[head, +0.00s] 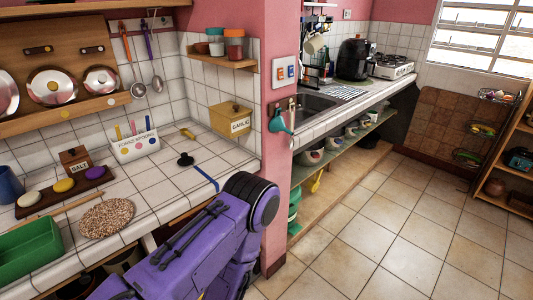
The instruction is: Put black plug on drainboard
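A small black plug (185,159) lies on the white tiled counter at left, in front of the yellow garlic box. The drainboard (345,92) is the pale ridged area beside the sink (312,105), on the farther counter past the pink wall end. A large purple arm link of mine fills the lower middle, in front of the counter's edge. Neither of my grippers shows in the head view, so whether they are open or shut is hidden.
The pink wall end (280,150) stands between the two counters. Near the plug are a blue strip (206,178), the garlic box (231,119) and a cutlery holder (134,144). A black appliance (355,58) stands behind the drainboard. The tiled floor (385,225) at right is clear.

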